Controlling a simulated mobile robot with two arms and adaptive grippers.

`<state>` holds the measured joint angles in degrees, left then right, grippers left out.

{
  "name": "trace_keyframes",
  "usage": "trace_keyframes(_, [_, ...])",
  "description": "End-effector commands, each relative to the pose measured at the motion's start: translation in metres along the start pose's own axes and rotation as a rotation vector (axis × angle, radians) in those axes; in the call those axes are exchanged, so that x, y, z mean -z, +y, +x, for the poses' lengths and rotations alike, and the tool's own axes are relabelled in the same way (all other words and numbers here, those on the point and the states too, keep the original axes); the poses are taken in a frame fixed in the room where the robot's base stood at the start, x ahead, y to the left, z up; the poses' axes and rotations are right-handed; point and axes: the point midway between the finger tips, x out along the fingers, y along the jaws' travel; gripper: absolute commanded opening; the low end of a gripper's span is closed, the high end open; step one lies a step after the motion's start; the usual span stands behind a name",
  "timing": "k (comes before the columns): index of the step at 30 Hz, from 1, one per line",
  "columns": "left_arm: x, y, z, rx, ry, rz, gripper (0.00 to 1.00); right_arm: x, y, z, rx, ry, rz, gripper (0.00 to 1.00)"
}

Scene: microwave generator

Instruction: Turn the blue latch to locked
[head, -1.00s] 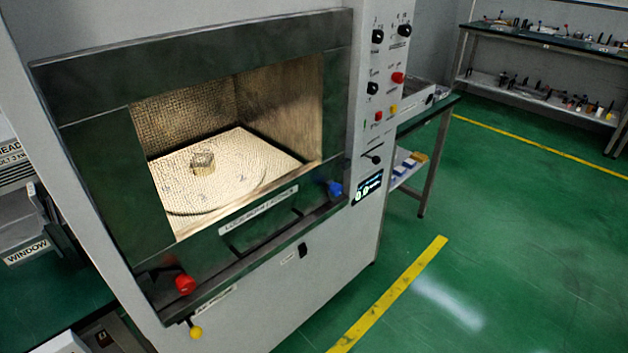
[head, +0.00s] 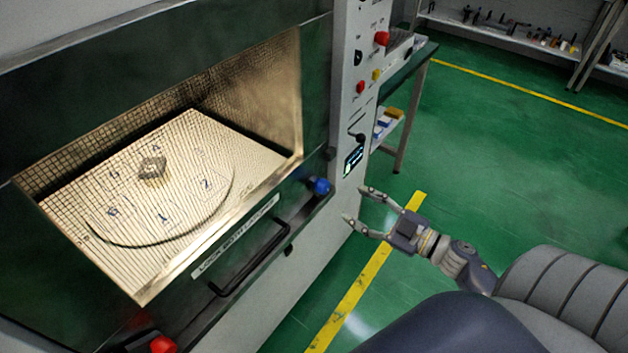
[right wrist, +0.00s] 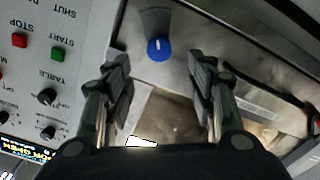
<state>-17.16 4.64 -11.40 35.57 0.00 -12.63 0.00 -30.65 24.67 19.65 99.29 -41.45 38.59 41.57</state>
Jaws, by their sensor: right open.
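The blue latch (head: 320,186) is a round blue knob at the right end of the lower door frame of the microwave generator (head: 240,215). In the right wrist view the blue latch (right wrist: 159,48) has a short white mark on its face and lies beyond the fingertips, roughly centred between them. My right gripper (head: 352,204) is open and empty, just right of the latch in the head view and apart from it. The right wrist view shows both open fingers of the right gripper (right wrist: 160,75). My left gripper is not in view.
A black handle bar (head: 250,262) crosses the door's lower frame. A red knob (head: 163,345) is at its lower left. The control panel (head: 362,100) with knobs and buttons rises right of the door. Green floor (head: 500,170) is open to the right.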

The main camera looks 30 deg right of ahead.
Motion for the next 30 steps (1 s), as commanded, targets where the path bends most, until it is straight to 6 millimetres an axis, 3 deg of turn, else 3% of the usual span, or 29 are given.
trace_keyframes(7, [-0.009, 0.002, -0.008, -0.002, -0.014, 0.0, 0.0, 0.002, 0.002, 0.042, -0.005, 0.004, 0.0, 0.51])
trace_keyframes(15, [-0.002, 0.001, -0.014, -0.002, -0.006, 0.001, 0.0, 0.001, 0.002, 0.083, -0.005, 0.001, 0.002, 0.51])
trace_keyframes(21, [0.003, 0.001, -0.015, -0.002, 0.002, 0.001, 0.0, 0.0, 0.001, 0.097, -0.004, 0.0, 0.002, 0.51])
trace_keyframes(30, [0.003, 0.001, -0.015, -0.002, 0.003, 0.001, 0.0, -0.001, 0.001, 0.1, -0.003, -0.001, 0.002, 0.51])
